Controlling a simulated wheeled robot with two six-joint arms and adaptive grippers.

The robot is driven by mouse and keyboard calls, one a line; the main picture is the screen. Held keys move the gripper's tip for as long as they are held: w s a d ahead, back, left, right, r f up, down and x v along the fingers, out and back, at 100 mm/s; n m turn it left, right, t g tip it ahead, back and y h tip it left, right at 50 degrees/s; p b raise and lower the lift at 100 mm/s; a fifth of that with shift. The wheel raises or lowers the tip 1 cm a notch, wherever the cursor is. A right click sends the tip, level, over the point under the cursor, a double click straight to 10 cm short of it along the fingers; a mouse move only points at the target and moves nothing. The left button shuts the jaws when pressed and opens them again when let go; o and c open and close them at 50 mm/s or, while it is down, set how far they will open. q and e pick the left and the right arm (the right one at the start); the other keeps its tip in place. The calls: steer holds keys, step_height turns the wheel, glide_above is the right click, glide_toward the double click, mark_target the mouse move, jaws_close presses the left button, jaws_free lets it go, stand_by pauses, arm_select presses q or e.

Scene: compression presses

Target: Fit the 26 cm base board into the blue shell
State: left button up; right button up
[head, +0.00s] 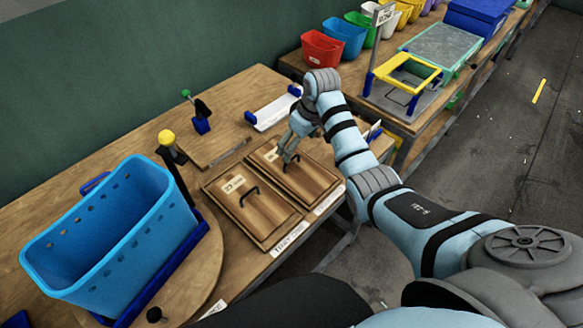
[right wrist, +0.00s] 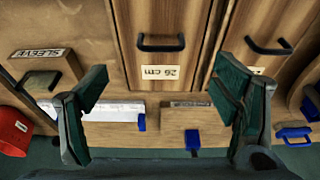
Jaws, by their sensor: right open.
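The 26 cm base board (head: 312,179) is a flat wooden panel with a dark bar handle, lying in the right-hand bay on the table. In the right wrist view the board (right wrist: 160,18) shows its upside-down "26 cm" label and its handle. My right gripper (head: 289,150) is open and empty, with its fingers just over this board by the handle; the wrist view shows the fingers (right wrist: 165,88) spread wide, apart from the handle. The blue shell (head: 100,235), an open perforated tub, stands at the left in a dark blue holder. My left gripper is not in view.
A second handled board (head: 252,217) lies directly left of the 26 cm one. A yellow-knobbed post (head: 167,138) stands between the shell and the boards. A white piece with blue ends (head: 275,111) lies behind. Coloured bins (head: 322,48) line the back bench.

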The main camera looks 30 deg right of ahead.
mark_target(293, 157)
steer(key=b+x, duration=0.1)
steer(key=x, duration=0.6)
steer(key=shift+a+f, duration=0.1)
steer(key=shift+f, duration=0.2)
steer(key=shift+r, duration=0.1)
steer(key=c, duration=1.7)
